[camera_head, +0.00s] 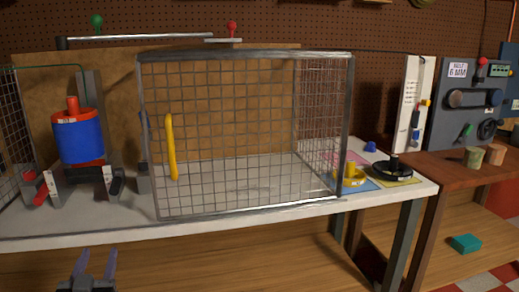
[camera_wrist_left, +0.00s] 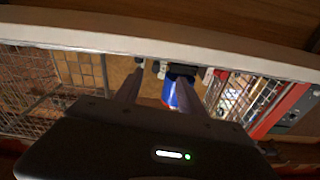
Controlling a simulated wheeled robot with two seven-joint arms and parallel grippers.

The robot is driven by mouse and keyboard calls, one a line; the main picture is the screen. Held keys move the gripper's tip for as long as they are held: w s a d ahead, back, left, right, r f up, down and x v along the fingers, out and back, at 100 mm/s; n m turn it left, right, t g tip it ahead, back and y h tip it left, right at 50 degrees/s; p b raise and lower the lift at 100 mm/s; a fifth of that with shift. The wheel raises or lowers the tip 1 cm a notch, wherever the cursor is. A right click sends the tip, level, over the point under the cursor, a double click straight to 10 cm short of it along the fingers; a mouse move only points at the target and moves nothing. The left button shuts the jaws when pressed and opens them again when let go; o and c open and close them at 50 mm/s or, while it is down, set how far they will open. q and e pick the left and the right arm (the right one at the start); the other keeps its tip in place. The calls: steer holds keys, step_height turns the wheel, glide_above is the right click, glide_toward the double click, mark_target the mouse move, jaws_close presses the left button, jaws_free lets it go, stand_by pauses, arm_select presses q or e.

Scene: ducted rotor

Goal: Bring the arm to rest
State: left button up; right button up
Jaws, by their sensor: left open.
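My left gripper (camera_head: 95,262) is low at the bottom left of the head view, in front of and below the white bench top (camera_head: 70,228). Its two fingers point up and stand apart with nothing between them. In the left wrist view the two fingers of my left gripper (camera_wrist_left: 158,82) are spread and empty, and the bench's pale edge (camera_wrist_left: 75,35) crosses above them. My right gripper is in neither view.
A wire mesh cage (camera_head: 230,120) with a yellow handle (camera_head: 171,148) stands on the bench. Left of it is a blue cylinder (camera_head: 78,142) with red ends. A yellow part (camera_head: 352,176) and a black part (camera_head: 394,166) lie right of the cage.

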arm_select(q)
steer(key=s+d+f+n+g+h, duration=0.1)
steer(key=d+f+g+h, duration=0.4)
steer(key=f, duration=0.8)
steer(key=d+f+n+g+h, duration=0.1)
steer(key=d+f+g, duration=0.35)
steer(key=f, duration=0.85)
steer(key=s+d+f+g+h, duration=0.3)
steer(key=s+d+f, duration=0.6)
steer(key=d+f, duration=0.45)
steer(key=s+d+f+m+g+h, duration=0.1)
steer(key=s+d+f+m+g, duration=0.35)
steer(key=s+d, duration=0.65)
step_height(320, 180, up, 13)
steer(key=s+n+p, duration=0.1)
steer(key=p, duration=1.4)
steer(key=shift+s+d, duration=0.25)
steer(key=shift+s, duration=0.15)
steer(key=shift+n, duration=0.25)
